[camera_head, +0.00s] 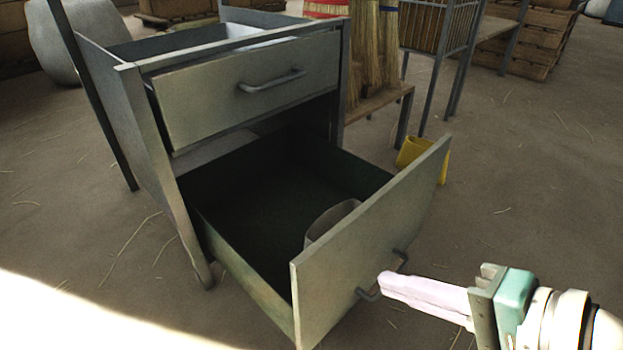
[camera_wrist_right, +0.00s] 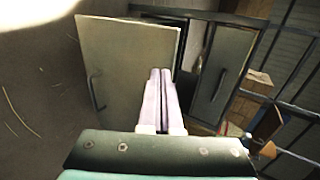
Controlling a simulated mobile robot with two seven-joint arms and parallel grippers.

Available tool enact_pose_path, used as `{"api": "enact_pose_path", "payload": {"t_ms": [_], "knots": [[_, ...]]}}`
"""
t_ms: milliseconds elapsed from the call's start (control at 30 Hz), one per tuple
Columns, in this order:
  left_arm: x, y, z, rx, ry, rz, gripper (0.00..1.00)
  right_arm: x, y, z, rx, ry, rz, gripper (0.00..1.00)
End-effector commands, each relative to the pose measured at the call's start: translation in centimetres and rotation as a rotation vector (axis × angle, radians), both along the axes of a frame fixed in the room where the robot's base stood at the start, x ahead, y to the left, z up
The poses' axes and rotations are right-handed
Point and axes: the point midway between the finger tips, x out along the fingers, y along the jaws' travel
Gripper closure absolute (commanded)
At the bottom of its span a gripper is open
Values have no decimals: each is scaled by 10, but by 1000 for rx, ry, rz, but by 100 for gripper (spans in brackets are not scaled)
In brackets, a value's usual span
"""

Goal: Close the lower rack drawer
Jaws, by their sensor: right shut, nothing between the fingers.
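The lower rack drawer (camera_head: 365,245) is pulled well out of the grey metal rack (camera_head: 140,130). A grey cup-like container (camera_head: 330,222) sits inside it near the front panel. My right gripper (camera_head: 382,283) is shut and empty, its pale fingertips close to the drawer's handle (camera_head: 368,294); I cannot tell whether they touch. In the right wrist view, the fingers (camera_wrist_right: 160,74) point towards the right edge of the lower drawer's front panel (camera_wrist_right: 125,60), with the handle (camera_wrist_right: 96,90) to their left. My left gripper is out of view.
The upper drawer (camera_head: 245,90) stands slightly out above the lower one. A yellow container (camera_head: 408,152) lies on the floor behind the lower drawer's front. Brooms (camera_head: 375,50) stand by a wooden bench (camera_head: 380,102) behind the rack. The floor at right is clear.

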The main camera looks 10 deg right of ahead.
Motion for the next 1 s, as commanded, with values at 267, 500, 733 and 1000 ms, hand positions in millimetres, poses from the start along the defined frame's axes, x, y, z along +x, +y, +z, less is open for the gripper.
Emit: {"api": "enact_pose_path", "payload": {"t_ms": [267, 500, 733, 1000], "knots": [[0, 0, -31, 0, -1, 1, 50, 41, 33, -32, 3, -3, 2, 100], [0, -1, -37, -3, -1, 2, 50, 64, 51, -28, 0, -1, 3, 100], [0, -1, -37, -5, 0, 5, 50, 68, 54, -27, -1, 0, 3, 100], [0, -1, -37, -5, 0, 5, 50, 68, 54, -27, -1, 0, 3, 100]]}}
